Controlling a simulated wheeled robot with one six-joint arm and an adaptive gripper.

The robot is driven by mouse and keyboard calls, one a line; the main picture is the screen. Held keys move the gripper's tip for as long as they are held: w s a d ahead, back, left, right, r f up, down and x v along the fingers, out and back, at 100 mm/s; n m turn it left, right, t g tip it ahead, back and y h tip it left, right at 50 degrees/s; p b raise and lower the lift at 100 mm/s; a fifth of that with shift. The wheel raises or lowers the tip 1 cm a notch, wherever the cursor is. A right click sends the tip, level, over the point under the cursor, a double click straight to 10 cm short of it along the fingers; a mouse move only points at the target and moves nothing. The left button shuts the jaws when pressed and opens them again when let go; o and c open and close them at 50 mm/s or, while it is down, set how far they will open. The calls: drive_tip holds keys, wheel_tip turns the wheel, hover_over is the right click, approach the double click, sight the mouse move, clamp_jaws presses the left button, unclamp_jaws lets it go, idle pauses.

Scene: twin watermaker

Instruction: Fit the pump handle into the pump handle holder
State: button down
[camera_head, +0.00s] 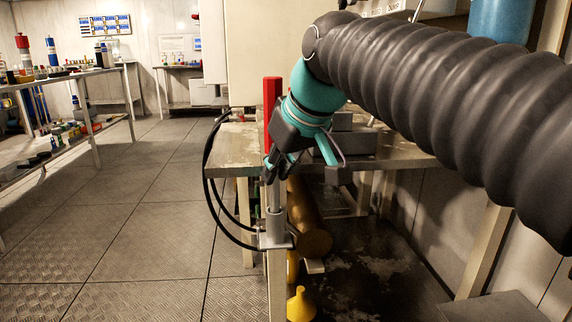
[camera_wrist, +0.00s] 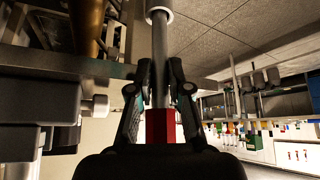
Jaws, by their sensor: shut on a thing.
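The pump handle has a red grip (camera_head: 272,100) standing upright above the bench corner and a grey rod below it. In the wrist view the red part (camera_wrist: 160,126) is close to my palm and the rod runs away from it. My gripper (camera_head: 272,168) is shut on the handle, with a finger on each side of it in the wrist view (camera_wrist: 160,78). The pump handle holder (camera_head: 275,230), a metal cylinder on a bracket at the bench's front leg, is directly below. A pale ring (camera_wrist: 160,15) surrounds the rod's far end. I cannot tell how deep the rod sits.
The worn bench (camera_head: 232,152) carries grey metal blocks (camera_head: 352,140) close behind my gripper. Black hoses (camera_head: 208,175) loop left of the holder. A yellow funnel (camera_head: 300,304) and a brown cylinder (camera_head: 308,222) are under the bench. The floor to the left is clear.

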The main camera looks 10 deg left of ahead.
drive_tip(key=shift+f, duration=0.75)
drive_tip(key=c, duration=1)
unclamp_jaws()
drive_tip(key=shift+f, duration=0.1)
drive_tip(key=v, duration=1.2)
